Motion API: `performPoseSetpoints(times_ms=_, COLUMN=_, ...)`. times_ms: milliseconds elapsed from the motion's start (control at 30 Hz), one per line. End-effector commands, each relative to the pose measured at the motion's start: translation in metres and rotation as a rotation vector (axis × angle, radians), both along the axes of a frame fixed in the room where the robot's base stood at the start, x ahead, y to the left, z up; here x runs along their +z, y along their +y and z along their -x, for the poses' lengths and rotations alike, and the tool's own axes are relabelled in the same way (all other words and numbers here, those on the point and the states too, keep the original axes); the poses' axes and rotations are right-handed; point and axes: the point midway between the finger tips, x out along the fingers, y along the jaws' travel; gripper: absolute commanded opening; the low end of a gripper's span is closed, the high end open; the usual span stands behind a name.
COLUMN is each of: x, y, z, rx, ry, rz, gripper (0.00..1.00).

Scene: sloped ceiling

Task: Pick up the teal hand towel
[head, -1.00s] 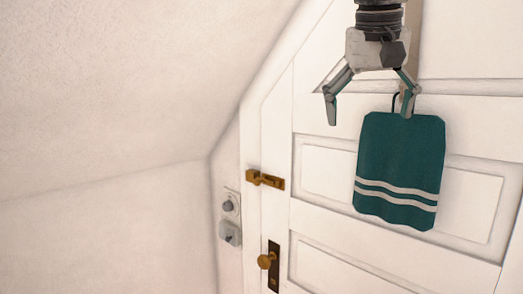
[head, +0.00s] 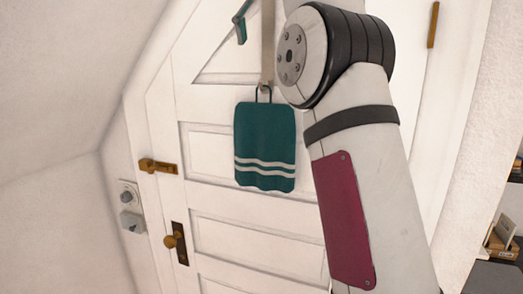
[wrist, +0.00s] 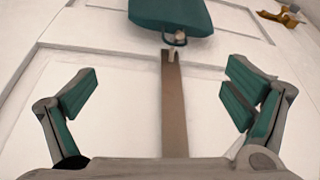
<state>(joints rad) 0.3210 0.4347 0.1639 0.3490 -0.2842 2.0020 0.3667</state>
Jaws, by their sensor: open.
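The teal hand towel (head: 265,140) with two pale stripes near its lower edge hangs by a loop from a hook (head: 265,90) on a white door. The hook is at the lower end of a flat strap (head: 268,40). My gripper (wrist: 160,82) is open and empty. In the wrist view, the strap runs between its spread fingers, and the towel (wrist: 172,14) shows at the top edge, beyond the fingertips. In the head view, only one finger shows, above and left of the towel; the rest is hidden or out of frame.
The white panelled door (head: 230,235) has a brass latch (head: 158,167) and a knob (head: 171,241) left of the towel. A sloped ceiling (head: 50,80) closes in at the left. My arm covers the door's right side. Shelves with items (head: 502,235) stand at the far right.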

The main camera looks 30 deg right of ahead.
Motion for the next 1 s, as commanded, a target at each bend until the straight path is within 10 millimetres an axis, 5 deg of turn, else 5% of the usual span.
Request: performPoseSetpoints(times_ms=1000, x=-0.074, y=-0.016, z=-0.022, rx=0.004, ry=0.001, rz=0.007, gripper=0.96)
